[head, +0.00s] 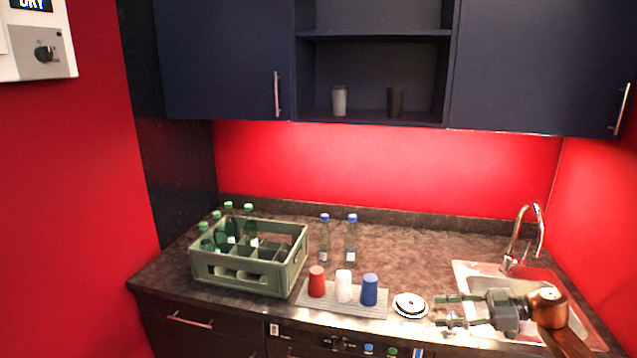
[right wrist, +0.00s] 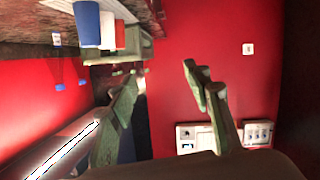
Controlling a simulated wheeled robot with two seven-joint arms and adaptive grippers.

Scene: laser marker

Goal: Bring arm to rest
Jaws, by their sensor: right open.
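My right gripper (head: 447,311) reaches in from the right, over the front left part of the sink, pointing left. Its two green-grey fingers are apart with nothing between them. A stack of plates (head: 410,305) lies on the counter just left of the fingertips in the head view; I see no contact. My left gripper is not in view.
The sink (head: 468,270) with its tap (head: 514,240) is at right. Red (head: 317,281), white (head: 343,286) and blue cups (head: 369,290) stand on a mat (head: 328,305). A bottle crate (head: 270,284) stands at left, two bottles (head: 324,240) behind the cups. The counter's back middle is clear.

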